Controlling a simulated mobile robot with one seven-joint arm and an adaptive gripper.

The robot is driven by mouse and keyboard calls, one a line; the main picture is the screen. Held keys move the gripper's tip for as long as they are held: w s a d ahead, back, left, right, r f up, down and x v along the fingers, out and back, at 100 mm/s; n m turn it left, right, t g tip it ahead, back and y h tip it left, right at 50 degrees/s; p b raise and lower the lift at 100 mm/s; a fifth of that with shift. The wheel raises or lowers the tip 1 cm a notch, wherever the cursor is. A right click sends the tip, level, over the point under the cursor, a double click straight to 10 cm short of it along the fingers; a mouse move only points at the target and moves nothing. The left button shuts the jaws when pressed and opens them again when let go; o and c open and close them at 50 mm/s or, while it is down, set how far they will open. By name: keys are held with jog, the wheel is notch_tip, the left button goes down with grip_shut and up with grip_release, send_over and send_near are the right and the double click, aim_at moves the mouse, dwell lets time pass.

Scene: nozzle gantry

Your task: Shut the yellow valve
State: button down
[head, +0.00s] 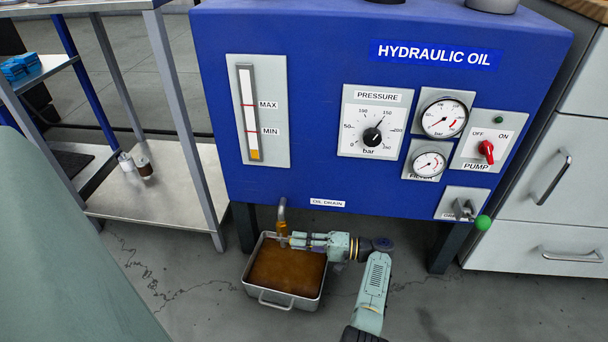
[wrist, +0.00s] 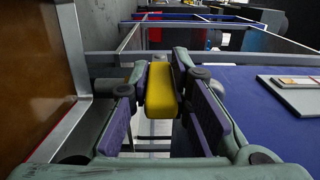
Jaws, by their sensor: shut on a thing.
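The yellow valve handle (wrist: 161,92) stands between the fingers of my gripper (wrist: 161,72) in the wrist view. The fingers are shut on it, one on each side. In the head view my gripper (head: 287,241) reaches in from the right, just under the grey drain pipe (head: 282,207) below the OIL DRAIN label. A small amber-yellow part (head: 282,228) shows at the pipe's lower end; my fingers partly hide this spot, and I cannot tell the handle's exact angle there.
A metal pan (head: 262,291) full of brown oil (head: 285,270) stands on the floor under the drain and my gripper. The blue hydraulic cabinet (head: 320,180) is above. A metal shelf (head: 165,200) stands left, grey drawers (head: 545,225) right.

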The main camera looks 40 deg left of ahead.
jog(key=shift+w, duration=0.1)
jog(key=c, duration=1.5)
grip_release()
jog(key=shift+v, duration=5.9)
jog(key=shift+f, duration=0.1)
